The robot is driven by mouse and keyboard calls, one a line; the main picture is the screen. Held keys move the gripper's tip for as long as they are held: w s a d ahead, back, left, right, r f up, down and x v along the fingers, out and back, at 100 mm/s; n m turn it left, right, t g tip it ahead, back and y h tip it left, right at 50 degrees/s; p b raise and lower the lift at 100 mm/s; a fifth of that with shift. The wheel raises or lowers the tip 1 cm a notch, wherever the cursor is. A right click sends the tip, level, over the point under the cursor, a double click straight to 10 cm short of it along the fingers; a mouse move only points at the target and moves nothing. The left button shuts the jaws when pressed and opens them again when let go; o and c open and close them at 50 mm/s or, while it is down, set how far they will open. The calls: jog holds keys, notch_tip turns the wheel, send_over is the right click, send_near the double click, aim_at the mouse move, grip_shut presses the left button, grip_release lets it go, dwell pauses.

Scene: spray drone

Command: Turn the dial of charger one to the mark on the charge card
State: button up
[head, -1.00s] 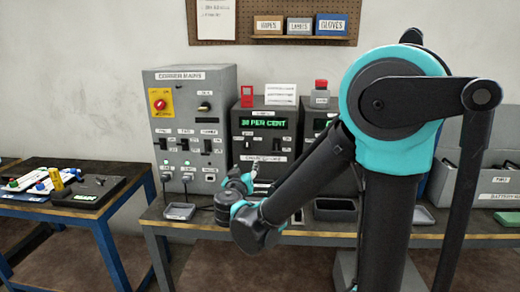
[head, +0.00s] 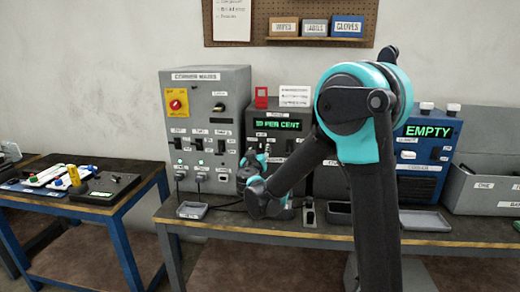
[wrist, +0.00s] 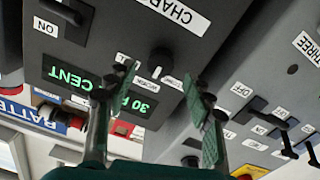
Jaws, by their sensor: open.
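Charger one (head: 262,135) is a dark box on the bench with a green display reading 30 PER CENT, which also shows upside down in the wrist view (wrist: 100,88). Its dial (wrist: 162,60) is a dark round knob with small white labels around it; one reads WORK. My gripper (wrist: 160,85) is open, its two green-padded fingers on either side of the dial. I cannot tell whether they touch it. In the head view my arm hides the dial. A white card (head: 295,95) stands on top of the charger; its text is too small to read.
A grey cabinet (head: 205,125) with switches stands close on the left of the charger. A small tray (head: 192,210) lies near the front edge. A side table (head: 80,200) is at left.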

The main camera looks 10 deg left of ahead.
aim_at(260, 147)
jog(key=shift+w, duration=1.6)
jog(key=c, duration=1.2)
